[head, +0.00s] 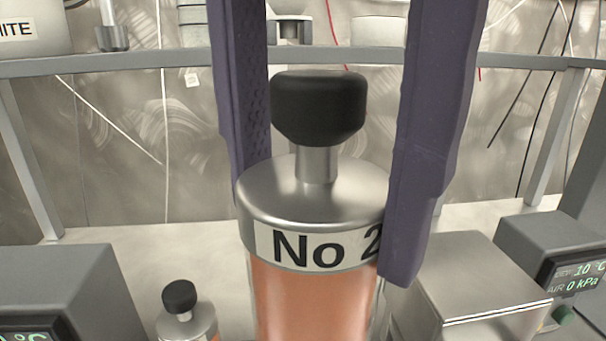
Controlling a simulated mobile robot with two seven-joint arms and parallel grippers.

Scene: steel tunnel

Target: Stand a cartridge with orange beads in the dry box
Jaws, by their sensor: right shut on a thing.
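A cartridge (314,300) stands upright, large and close in the middle of the head view. It has a black knob, a steel cap with a label reading "No 2", and orange contents in a clear body; its lower end is out of the frame. My right gripper (322,225) comes down from the top with its two purple fingers on either side of the cap, shut on it. A second, smaller-looking cartridge (190,318) with a black knob stands behind at the lower left, with a little orange at its edge. My left gripper is not in view. I cannot tell which thing is the dry box.
A grey device with a green display (50,290) stands at the lower left. At the right are a steel box (478,285) and a device (560,255) reading "10 °C" and "0 kPa". A grey rail (130,64) crosses behind, before a steel wall with hanging wires.

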